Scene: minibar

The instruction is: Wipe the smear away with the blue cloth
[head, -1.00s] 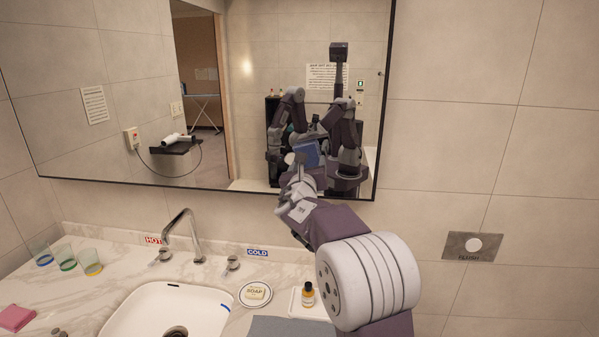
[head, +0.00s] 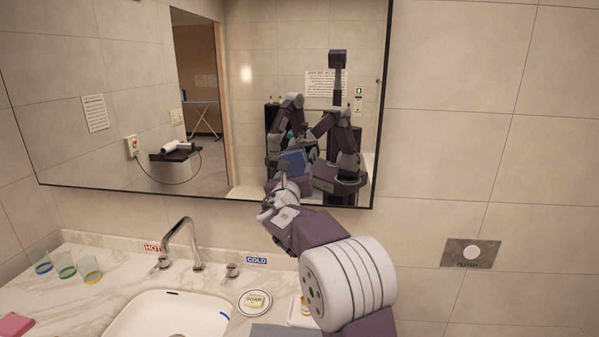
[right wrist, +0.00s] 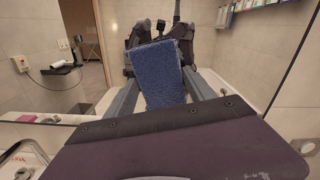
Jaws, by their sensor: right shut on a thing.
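My right gripper (head: 284,178) reaches up from the lower right, in front of the mirror (head: 110,110). It is shut on the blue cloth (right wrist: 158,75), which shows textured between the fingers in the right wrist view. In the head view a blue patch (head: 293,160) shows at the gripper tip; I cannot tell how much of it is reflection, or whether the cloth touches the glass. No smear is clear on the visible glass. A short blue mark (head: 223,314) lies on the basin rim; I cannot tell if it is the smear. My left gripper is not directly in view.
The basin (head: 150,310) and tap (head: 185,235) are below left. A soap dish (head: 254,302) and a small bottle (head: 305,306), partly hidden by my arm, stand right of the basin. Several glasses (head: 65,265) and a pink cloth (head: 14,326) are at left. The right wall is clear apart from a flush plate.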

